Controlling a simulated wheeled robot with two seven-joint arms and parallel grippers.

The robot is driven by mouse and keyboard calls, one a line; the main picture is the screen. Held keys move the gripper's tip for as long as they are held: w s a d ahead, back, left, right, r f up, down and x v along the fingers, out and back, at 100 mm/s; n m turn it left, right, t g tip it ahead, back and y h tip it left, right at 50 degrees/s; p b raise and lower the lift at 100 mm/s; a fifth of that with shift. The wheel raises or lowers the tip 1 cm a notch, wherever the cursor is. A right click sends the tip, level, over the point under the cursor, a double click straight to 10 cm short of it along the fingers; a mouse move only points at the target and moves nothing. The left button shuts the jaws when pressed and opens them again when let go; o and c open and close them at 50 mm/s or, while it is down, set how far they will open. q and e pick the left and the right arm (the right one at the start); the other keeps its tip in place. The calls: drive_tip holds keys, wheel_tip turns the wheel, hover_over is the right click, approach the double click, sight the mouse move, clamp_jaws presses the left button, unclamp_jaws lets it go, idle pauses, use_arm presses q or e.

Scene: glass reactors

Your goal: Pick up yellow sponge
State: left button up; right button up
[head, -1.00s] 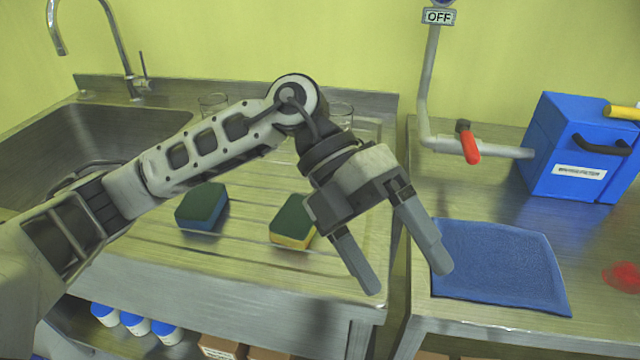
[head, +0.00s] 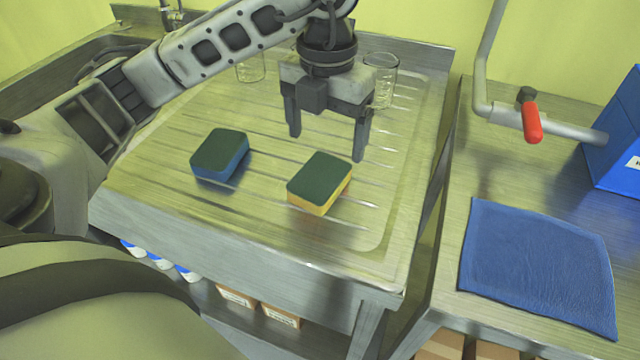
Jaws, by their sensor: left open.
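The yellow sponge (head: 320,183) has a dark green top and a yellow lower layer. It lies on the ridged steel drainboard (head: 270,222), near its front right. A similar sponge with a blue lower layer (head: 219,155) lies to its left, apart from it. My left gripper (head: 327,146) points down just behind and above the yellow sponge. Its two fingers are spread apart with nothing between them. My right gripper does not show.
Glass beakers (head: 382,80) stand behind the gripper on the drainboard. A blue cloth (head: 538,262) lies on the right counter, past a gap. A pipe with a red valve handle (head: 532,122) and a blue box (head: 618,135) are at the right. The drainboard's front is clear.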

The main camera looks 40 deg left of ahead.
sight(326, 167)
use_arm(q)
drive_tip(key=shift+s+d+f, duration=0.1)
drive_tip(key=shift+d+f, duration=0.05)
drive_tip(key=shift+f, duration=1.4)
drive_tip(key=shift+s+d+f, duration=0.1)
drive_tip(key=shift+f, duration=1.4)
drive_tip(key=c, duration=1.1)
